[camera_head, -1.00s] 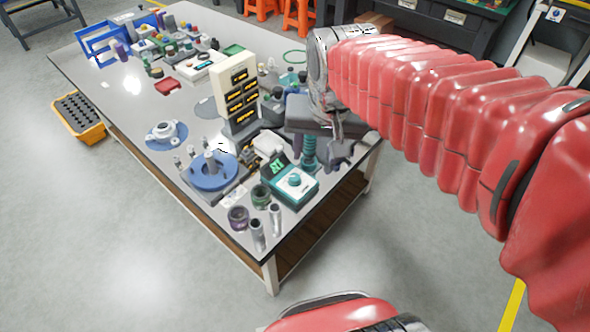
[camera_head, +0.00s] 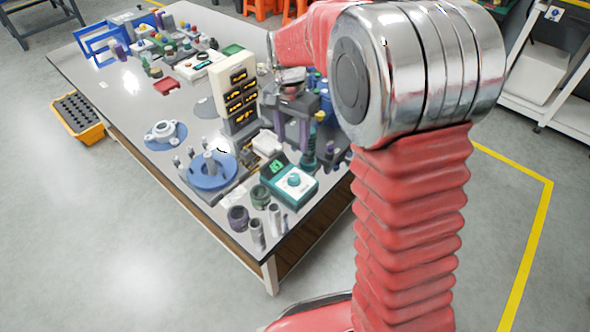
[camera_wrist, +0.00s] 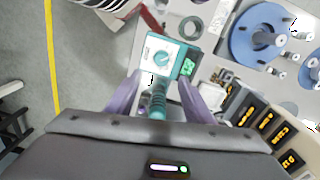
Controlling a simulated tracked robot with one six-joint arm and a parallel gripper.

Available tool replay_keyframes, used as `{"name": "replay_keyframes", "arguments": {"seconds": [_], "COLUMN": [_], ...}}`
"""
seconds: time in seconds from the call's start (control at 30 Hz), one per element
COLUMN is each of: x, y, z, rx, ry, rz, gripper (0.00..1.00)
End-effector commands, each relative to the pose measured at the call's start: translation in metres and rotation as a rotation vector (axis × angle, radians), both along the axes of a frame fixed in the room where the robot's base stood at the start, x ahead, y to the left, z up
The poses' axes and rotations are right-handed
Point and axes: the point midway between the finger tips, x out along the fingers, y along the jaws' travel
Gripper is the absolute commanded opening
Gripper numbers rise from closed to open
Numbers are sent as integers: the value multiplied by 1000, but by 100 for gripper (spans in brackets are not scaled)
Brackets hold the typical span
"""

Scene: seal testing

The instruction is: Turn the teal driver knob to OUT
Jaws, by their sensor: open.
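The teal driver box (camera_head: 290,185) stands near the front corner of the table, with a green-lit display (camera_head: 277,167) at its back left. Its round teal knob (camera_head: 294,180) sits on a white top panel. In the wrist view the knob (camera_wrist: 161,57) shows just beyond the fingertips, with white marks too small to read. My gripper (camera_head: 291,140) points down behind the box, apart from the knob. In the wrist view my gripper (camera_wrist: 160,80) has its two purple-grey fingers spread apart. A ribbed teal column (camera_wrist: 157,101) shows between them; I cannot tell its depth.
A blue round fixture (camera_head: 208,182) with metal posts stands left of the box. Metal cylinders (camera_head: 257,235) and dark rings (camera_head: 238,217) stand in front. A cream rack (camera_head: 236,72) with lit displays rises behind. Bottles crowd the area around my gripper.

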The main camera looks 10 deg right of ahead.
Motion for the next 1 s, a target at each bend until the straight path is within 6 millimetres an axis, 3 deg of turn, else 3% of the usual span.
{"name": "replay_keyframes", "arguments": {"seconds": [0.13, 0.67, 1.0], "x": [9, 10, 8], "y": [1, 2, 0], "z": [-13, -21, -63], "rx": [-2, -4, -4], "ry": [20, 24, 27], "rz": [-33, -38, -37], "gripper": [48, 48, 48]}}
